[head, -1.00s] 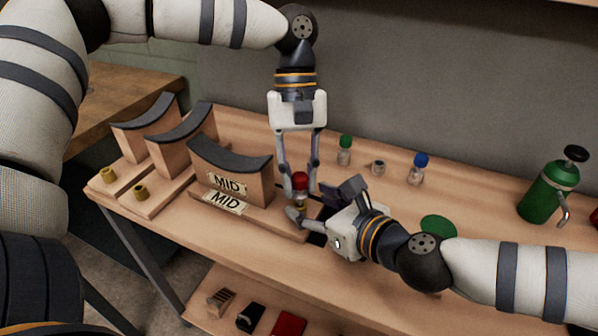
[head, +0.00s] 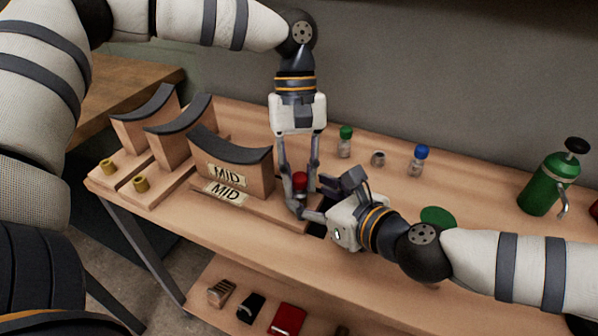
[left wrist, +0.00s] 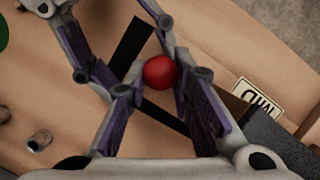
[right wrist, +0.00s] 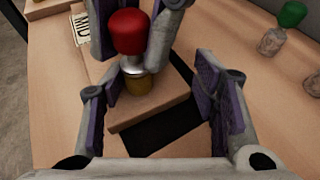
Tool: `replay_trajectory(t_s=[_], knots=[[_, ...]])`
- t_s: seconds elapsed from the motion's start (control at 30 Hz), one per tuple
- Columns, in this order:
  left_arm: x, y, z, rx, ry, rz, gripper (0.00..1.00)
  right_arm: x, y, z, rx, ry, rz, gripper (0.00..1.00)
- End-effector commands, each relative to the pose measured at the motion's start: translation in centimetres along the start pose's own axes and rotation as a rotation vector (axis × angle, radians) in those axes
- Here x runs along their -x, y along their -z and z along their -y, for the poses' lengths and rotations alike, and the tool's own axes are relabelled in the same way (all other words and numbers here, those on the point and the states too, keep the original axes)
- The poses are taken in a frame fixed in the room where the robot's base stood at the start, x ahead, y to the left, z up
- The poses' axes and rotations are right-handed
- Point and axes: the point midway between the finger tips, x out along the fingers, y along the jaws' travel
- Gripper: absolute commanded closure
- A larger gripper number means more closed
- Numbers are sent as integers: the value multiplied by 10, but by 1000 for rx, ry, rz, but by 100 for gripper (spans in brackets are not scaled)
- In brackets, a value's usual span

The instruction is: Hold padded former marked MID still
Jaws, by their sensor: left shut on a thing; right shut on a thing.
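The padded former marked MID (head: 228,173), wood with a dark curved pad, stands upright on its wooden base (head: 265,208), which also bears a MID label. A red-knobbed pin (head: 300,180) stands at the base's right end. It shows in the left wrist view (left wrist: 159,72) and, over a brass collar, in the right wrist view (right wrist: 130,35). My left gripper (head: 298,200) comes down from above and is shut on the pin. My right gripper (head: 318,205) is shut around the base's end (right wrist: 150,108), low over the table; its contact is partly hidden.
Two other padded formers (head: 145,125) (head: 178,145) stand at left with brass collars (head: 140,184) before them. Green-capped (head: 346,143) and blue-capped (head: 418,160) bottles, a small metal cup (head: 378,159) and a green cylinder (head: 548,188) stand behind and right. A green disc (head: 438,217) lies near my right arm.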

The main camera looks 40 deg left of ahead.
Motion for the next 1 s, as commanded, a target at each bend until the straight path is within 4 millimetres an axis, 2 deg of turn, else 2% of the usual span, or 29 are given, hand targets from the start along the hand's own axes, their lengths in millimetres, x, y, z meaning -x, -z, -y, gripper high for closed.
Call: replay_trajectory(t_s=[0.17,0.2,0.27,0.57,1.0], knots=[[-4,1,0,0,2,2,100,0,2,1,-4,2,-3,96],[-4,1,0,0,2,2,69,0,2,1,-4,2,-3,96],[-4,1,0,0,2,2,56,0,2,1,-4,2,-3,96],[-3,1,0,0,1,1,55,0,2,1,-4,2,-3,96],[40,2,0,0,0,-1,55,0,2,1,-4,1,-3,96]])
